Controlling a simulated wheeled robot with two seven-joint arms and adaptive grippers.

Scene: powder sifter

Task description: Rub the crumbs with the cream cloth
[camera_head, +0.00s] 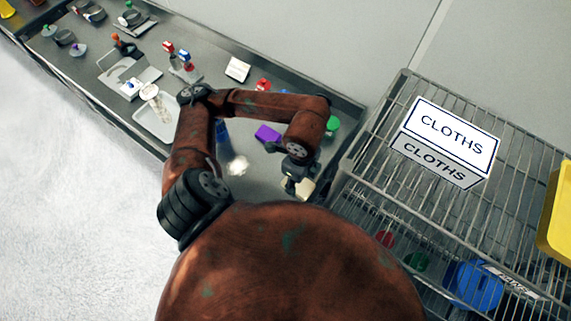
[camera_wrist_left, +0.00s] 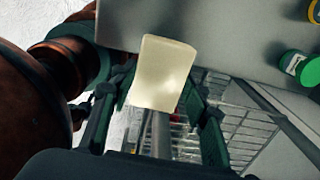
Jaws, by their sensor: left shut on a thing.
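The cream cloth (camera_wrist_left: 162,72) is a pale, block-like folded piece between the fingers of my left gripper (camera_wrist_left: 155,105) in the left wrist view. That gripper is shut on it. In the head view my left gripper (camera_head: 292,183) is at the near right end of the steel counter, and a small pale part of the cloth (camera_head: 306,188) shows beside it. Pale crumbs (camera_head: 237,165) lie in a small heap on the counter, left of the gripper and apart from the cloth. My right gripper is in neither view.
A wire rack (camera_head: 375,180) with a CLOTHS sign (camera_head: 445,140) stands right of the counter (camera_head: 215,75). A purple block (camera_head: 267,134) and a green-lidded jar (camera_head: 333,124) are near my arm. A tray (camera_head: 155,120) and several small tools lie farther left.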

